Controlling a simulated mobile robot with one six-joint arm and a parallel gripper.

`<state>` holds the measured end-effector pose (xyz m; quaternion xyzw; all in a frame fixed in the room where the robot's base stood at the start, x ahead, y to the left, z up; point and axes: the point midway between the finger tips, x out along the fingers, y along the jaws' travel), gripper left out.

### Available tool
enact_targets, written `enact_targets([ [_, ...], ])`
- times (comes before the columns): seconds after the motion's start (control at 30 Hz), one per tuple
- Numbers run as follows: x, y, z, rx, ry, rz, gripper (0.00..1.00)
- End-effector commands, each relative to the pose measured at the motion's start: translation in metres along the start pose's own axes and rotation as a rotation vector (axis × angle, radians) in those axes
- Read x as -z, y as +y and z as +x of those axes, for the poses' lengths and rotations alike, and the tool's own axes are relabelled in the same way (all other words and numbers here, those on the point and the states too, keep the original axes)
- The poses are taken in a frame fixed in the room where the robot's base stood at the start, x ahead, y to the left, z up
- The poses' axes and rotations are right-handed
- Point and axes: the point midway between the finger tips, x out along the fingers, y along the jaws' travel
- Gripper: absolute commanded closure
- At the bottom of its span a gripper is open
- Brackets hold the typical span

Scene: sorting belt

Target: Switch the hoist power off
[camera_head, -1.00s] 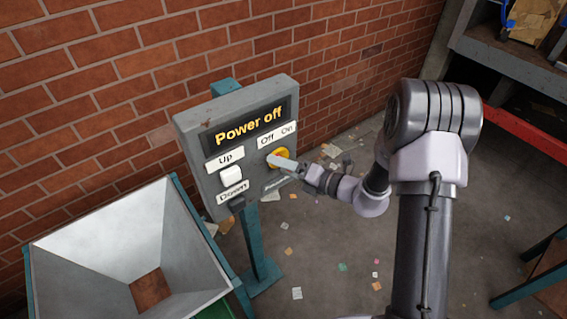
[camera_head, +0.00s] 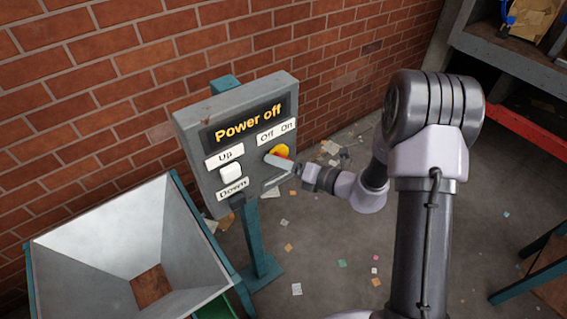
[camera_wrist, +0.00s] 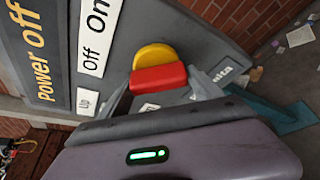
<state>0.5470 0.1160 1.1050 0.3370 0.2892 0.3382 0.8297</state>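The grey hoist control panel (camera_head: 190,122) stands in front of the brick wall. Its display (camera_head: 250,125) reads "Power off". The round yellow power knob (camera_head: 281,151) with a red handle sits below the "Off On" label (camera_head: 276,132). In the wrist view the red handle (camera_wrist: 158,78) lies across the yellow disc (camera_wrist: 154,56). My gripper (camera_head: 267,172) is just in front of the panel by the knob. In the wrist view my gripper (camera_wrist: 160,88) is open, with one finger on each side of the red handle and visible gaps between.
A white rocker switch (camera_head: 231,173) sits between the "Up" and "Down" labels, left of the knob. A metal hopper (camera_head: 80,235) stands at the lower left. The panel's teal post (camera_head: 254,240) is below it. Paper scraps lie on the floor. A shelf (camera_head: 520,60) is at the upper right.

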Motion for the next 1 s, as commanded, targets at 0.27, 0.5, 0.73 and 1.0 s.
enact_targets([
  [0.27,0.0,0.0,0.0,-0.001,-0.001,0.001,0.1],
  [0.5,-0.002,0.0,-0.017,0.002,-0.003,0.003,0.1],
  [0.73,-0.003,0.0,-0.08,0.003,-0.006,0.004,0.1],
  [1.0,-0.002,0.0,-0.151,0.002,-0.005,0.003,0.1],
])
